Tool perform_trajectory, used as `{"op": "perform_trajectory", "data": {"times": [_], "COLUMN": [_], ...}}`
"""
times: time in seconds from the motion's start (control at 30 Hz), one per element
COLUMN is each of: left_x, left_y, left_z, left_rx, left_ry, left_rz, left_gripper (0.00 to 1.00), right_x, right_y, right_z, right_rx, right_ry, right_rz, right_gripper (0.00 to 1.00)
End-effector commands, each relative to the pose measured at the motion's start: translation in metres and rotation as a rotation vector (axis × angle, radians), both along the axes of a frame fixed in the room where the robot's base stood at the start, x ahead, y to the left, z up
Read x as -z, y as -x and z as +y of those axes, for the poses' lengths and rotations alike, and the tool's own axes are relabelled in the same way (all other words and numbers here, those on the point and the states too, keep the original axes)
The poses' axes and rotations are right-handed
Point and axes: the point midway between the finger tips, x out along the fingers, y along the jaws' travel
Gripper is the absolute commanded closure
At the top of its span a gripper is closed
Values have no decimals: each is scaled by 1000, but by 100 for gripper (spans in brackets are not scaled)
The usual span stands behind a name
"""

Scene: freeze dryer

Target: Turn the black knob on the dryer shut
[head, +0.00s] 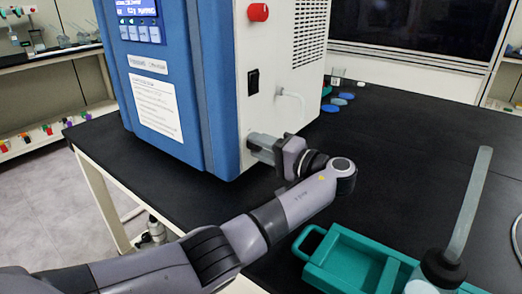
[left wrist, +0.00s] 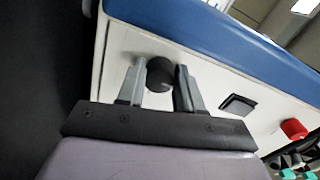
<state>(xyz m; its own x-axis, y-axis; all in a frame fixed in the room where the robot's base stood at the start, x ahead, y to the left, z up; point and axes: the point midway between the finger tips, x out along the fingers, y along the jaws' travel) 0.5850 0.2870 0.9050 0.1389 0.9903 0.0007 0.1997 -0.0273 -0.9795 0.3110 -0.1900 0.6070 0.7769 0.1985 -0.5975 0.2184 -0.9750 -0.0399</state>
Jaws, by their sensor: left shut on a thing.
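The dryer (head: 215,80) is a blue and white machine on the black table. Its black knob (left wrist: 160,74) is on the white side panel and shows in the left wrist view between my left gripper's fingers (left wrist: 160,84). The left gripper is shut on the knob, one finger on each side. In the head view my left gripper (head: 264,146) reaches the lower part of the side panel, and it hides the knob there. My right gripper is not in view.
A black switch (head: 252,82) and a red knob (head: 258,12) are higher on the same panel. A small white spout (head: 291,94) sticks out nearby. A teal tray (head: 345,262) and a dark-capped bottle (head: 440,272) stand at the front right. Blue caps (head: 338,102) lie behind.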

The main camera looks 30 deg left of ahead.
Motion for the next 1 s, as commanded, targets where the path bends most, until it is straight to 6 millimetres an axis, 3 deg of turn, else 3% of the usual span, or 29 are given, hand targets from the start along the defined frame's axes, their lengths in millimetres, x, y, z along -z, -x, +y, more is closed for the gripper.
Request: {"op": "perform_trajectory", "data": {"times": [0.43,0.47,0.5,0.53,0.83,1.0], "left_x": [1,1,1,1,1,1], "left_y": [1,1,1,1,0,3], "left_z": [-1,-1,-1,-1,-2,-23], "left_rx": [-3,-3,-3,-3,0,3], "left_ry": [4,4,4,4,3,3], "left_rz": [-8,-8,-8,-8,-8,-7], "left_gripper": [95,55,42,39,39,39], "right_x": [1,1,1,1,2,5], "right_y": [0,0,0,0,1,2], "right_z": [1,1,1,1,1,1], "right_rx": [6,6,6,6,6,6], "right_ry": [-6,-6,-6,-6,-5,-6], "right_rz": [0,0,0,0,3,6], "right_gripper": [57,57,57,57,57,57]}}
